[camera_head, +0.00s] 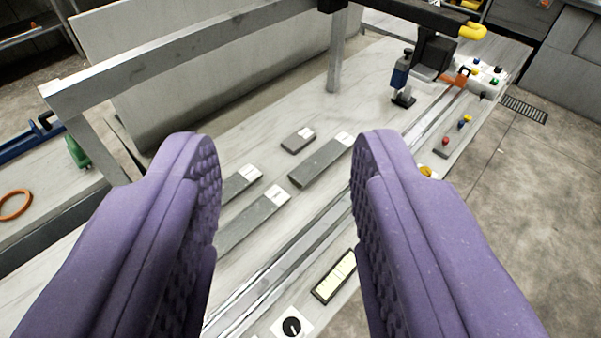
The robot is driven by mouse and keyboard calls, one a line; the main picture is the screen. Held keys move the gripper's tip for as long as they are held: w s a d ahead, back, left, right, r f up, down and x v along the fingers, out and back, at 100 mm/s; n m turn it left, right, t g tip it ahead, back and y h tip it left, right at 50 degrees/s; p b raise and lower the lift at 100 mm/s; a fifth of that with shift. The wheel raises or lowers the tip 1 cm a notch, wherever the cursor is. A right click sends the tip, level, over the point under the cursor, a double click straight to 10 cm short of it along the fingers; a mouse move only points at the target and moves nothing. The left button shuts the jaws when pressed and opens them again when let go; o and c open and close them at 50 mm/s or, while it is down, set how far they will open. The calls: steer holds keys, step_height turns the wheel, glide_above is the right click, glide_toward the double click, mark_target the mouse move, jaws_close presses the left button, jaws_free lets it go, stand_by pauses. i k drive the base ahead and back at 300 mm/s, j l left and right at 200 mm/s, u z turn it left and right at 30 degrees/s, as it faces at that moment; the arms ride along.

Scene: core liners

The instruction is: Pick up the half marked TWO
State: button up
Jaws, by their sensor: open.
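My gripper (287,160) has two purple padded fingers, wide apart with nothing between them, above a pale bench. Several dark grey halves with white end labels lie on the bench beyond and between the fingers. One long half (320,161) lies in the middle, its far end close to the right finger in the picture. A short half (298,140) lies behind it. Another half (241,182) and a long half (254,217) lie nearer, partly hidden by the left finger. The label marks are too small to read, so I cannot tell which is TWO.
A metal rail (290,262) runs along the bench, with a dark framed panel (336,276) and a black dial (291,326) beside it. A grey frame bar (190,50) crosses behind. A blue and black device (402,80) stands at the far end. Concrete floor lies right.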

mark_target(299, 177)
steer(key=l+u, duration=0.1)
steer(key=u, duration=0.6)
steer(key=i+l+u, duration=0.25)
steer(key=l, duration=0.25)
steer(key=l+u, duration=0.25)
steer(key=l, duration=0.25)
steer(key=l+u, duration=0.25)
steer(key=l, duration=0.25)
steer(key=i+l, duration=0.1)
steer(key=l, duration=0.3)
steer(key=i+l, duration=0.15)
steer(key=l, duration=0.2)
steer(key=i+l, duration=0.1)
steer(key=l, duration=0.3)
steer(key=i+l, duration=0.15)
steer(key=l, duration=0.2)
steer(key=i+l, duration=0.1)
steer(key=l, duration=0.3)
steer(key=u, duration=0.05)
